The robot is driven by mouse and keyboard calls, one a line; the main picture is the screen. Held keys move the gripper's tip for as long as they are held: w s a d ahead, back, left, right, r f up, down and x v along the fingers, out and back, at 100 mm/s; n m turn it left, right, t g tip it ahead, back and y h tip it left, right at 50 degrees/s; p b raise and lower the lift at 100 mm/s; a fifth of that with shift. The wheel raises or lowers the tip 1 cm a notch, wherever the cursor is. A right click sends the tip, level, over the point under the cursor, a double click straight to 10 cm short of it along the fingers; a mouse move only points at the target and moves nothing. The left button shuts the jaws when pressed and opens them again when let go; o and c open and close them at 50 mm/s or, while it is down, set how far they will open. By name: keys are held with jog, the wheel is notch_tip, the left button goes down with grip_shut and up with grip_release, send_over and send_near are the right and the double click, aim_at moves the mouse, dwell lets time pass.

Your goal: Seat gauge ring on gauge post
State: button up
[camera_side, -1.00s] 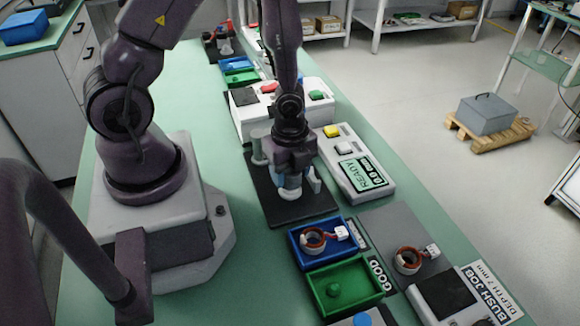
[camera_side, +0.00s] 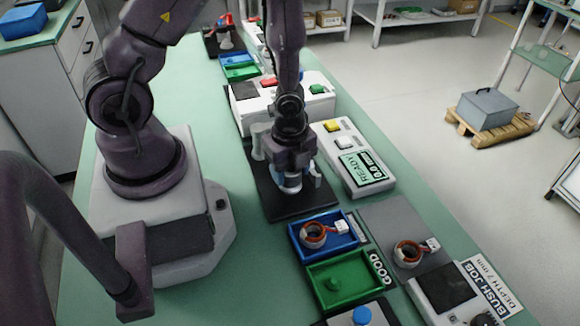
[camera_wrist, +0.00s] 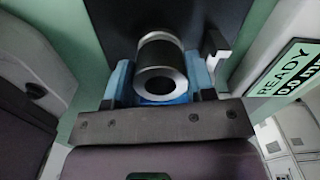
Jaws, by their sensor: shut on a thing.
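My gripper (camera_side: 292,178) points down over the dark plate (camera_side: 262,198) in the middle of the bench. In the wrist view its blue-padded fingers (camera_wrist: 160,88) are shut on the gauge ring (camera_wrist: 160,56), a silver cylinder with a black band and a dark opening facing the camera. In the side view the gripper mostly hides the ring, and a pale rounded part shows low between the fingers. I cannot make out the gauge post, nor whether the ring is around it.
A pale upright piece (camera_wrist: 215,50) stands close right of the fingers. A grey cylinder (camera_side: 258,140) stands behind the gripper. The READY display box (camera_side: 358,162) is to the right. Blue (camera_side: 325,254) and green (camera_side: 374,292) trays lie nearer the camera.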

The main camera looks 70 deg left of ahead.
jog(key=o, duration=1.2)
jog(key=shift+r, duration=0.1)
notch_tip(320, 180, up, 13)
